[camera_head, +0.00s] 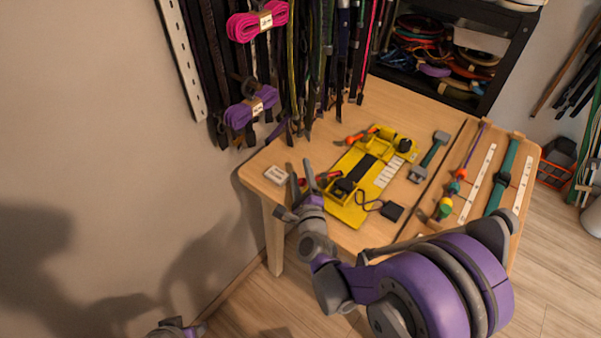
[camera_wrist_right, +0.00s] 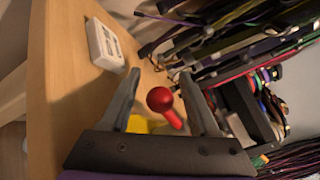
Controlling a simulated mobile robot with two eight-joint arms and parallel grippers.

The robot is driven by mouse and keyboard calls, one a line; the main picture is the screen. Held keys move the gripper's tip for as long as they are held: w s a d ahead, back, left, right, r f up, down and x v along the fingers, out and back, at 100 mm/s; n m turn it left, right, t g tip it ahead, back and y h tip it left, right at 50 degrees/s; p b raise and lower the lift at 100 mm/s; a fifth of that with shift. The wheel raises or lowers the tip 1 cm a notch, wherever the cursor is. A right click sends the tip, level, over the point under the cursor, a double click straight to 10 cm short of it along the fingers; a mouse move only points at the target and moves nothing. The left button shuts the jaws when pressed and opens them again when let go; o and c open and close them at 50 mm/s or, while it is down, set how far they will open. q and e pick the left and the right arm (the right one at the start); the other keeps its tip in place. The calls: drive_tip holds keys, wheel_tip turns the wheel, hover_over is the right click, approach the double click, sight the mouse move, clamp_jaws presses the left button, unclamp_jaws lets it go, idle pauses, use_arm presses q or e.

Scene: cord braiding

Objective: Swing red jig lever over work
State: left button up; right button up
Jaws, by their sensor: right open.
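The yellow jig (camera_head: 380,170) lies on the wooden table. Its red lever (camera_head: 328,177) is at the jig's near left end and sticks out to the left. In the right wrist view the lever's round red knob (camera_wrist_right: 159,99) and short red stem show clearly. My right gripper (camera_head: 299,166) is open at the left end of the jig, over the knob. In the right wrist view the knob is between the fingers of my right gripper (camera_wrist_right: 160,75), with gaps at both sides. Part of the lever is hidden by the gripper in the head view.
A small white box (camera_head: 277,175) lies left of the gripper, near the table (camera_head: 262,163) edge. An orange lever (camera_head: 361,135) is at the jig's far end. A green-handled tool (camera_head: 433,150) lies to the right. Cords and straps hang behind.

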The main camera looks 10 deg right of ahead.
drive_tip(key=shift+w, duration=0.15)
clamp_jaws()
idle(1.4)
